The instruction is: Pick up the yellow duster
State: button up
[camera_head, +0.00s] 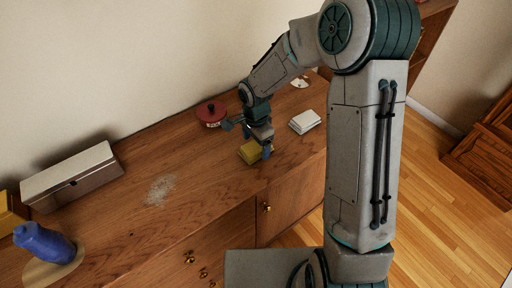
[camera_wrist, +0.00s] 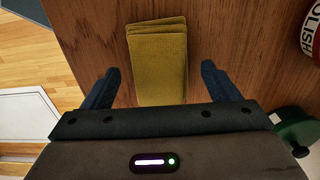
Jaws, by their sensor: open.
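The yellow duster (camera_head: 250,152) lies folded on the wooden cabinet top, near its front edge. In the wrist view the duster (camera_wrist: 158,62) lies between the two blue fingers, with a gap on each side. Its near end is hidden by the gripper body. My gripper (camera_head: 257,150) is open and points down at the duster. In the wrist view my gripper (camera_wrist: 158,88) shows its fingers spread wide on either side of the cloth, touching nothing that I can see.
A red tin (camera_head: 211,113) stands behind the gripper; a white stack (camera_head: 305,121) lies to its right. A grey dust patch (camera_head: 160,190), a long box (camera_head: 72,177) and a blue object (camera_head: 44,243) are to the left. The wood between dust and duster is clear.

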aim_at(257, 146)
jog(key=shift+f, duration=0.1)
jog(key=shift+c, duration=0.3)
jog(key=c, duration=1)
jog(key=shift+r, duration=0.4)
notch_tip(257, 146, up, 4)
jog(key=shift+s+d+f+b, duration=0.1)
jog(key=shift+f+b, duration=0.05)
jog(key=shift+b, duration=0.25)
jog(key=s+d+r, duration=0.2)
jog(key=s, duration=0.1)
jog(key=s+d+r, duration=0.1)
jog(key=s+r, duration=0.1)
jog(key=s, duration=0.1)
jog(key=s+d+r+b, duration=0.1)
jog(key=s+d+r, duration=0.1)
jog(key=s, duration=0.2)
jog(key=shift+d+r, duration=0.25)
jog(key=shift+d, duration=0.05)
